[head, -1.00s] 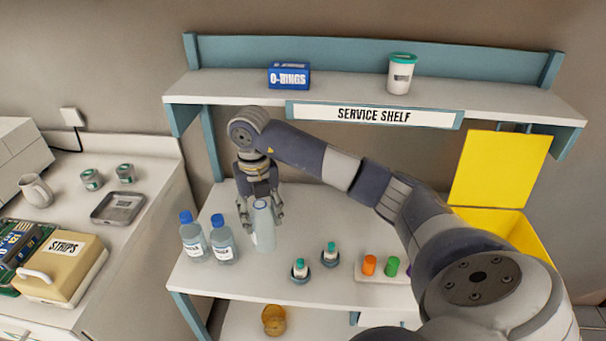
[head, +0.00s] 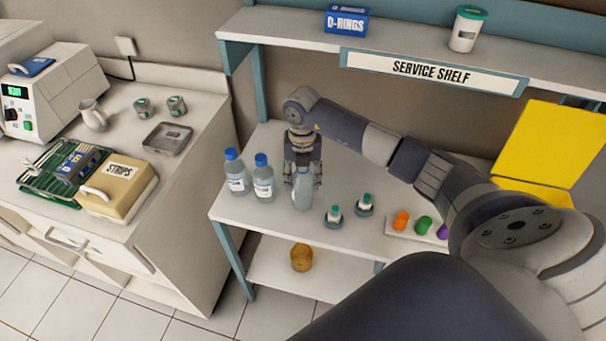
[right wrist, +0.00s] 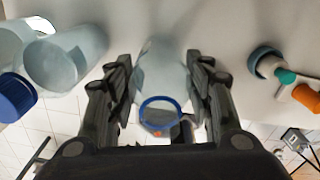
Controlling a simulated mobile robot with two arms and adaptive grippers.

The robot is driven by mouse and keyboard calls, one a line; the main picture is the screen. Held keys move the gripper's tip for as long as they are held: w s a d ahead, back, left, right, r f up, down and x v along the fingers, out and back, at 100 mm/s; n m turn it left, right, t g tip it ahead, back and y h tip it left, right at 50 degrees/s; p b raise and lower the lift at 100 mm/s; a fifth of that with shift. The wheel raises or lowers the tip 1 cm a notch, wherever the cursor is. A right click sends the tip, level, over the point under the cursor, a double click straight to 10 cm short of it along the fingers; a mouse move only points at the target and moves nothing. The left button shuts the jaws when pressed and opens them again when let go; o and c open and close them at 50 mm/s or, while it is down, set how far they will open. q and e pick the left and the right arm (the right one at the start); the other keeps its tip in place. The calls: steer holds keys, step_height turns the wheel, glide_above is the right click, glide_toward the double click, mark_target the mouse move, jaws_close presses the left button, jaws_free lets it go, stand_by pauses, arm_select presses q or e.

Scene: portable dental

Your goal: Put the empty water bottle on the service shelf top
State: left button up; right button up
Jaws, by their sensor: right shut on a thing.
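The empty water bottle (head: 302,197) is clear, pale and uncapped, and stands upright at the lower board of the service shelf. In the right wrist view its body (right wrist: 161,75) and blue-ringed open mouth (right wrist: 160,113) show between the fingers. My right gripper (head: 303,178) is shut on it from above, one finger on each side; the right wrist view shows the gripper (right wrist: 163,90) too. I cannot tell whether the bottle's base touches the board. The service shelf top (head: 283,30) is the upper board, above the sign. My left gripper is not in view.
Two blue-capped bottles (head: 236,173) (head: 263,178) stand close left of the held one. Two small vials (head: 334,216) (head: 365,204) stand to its right. On the top stand a blue O-rings box (head: 346,20) and a green-lidded cup (head: 467,29), with bare board between them.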

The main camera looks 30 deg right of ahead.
steer(key=shift+f, duration=0.1)
steer(key=shift+f, duration=0.15)
steer(key=o, duration=1.1)
steer(key=shift+c, duration=0.2)
steer(key=shift+r, duration=0.2)
step_height(320, 180, up, 12)
steer(key=b, duration=0.3)
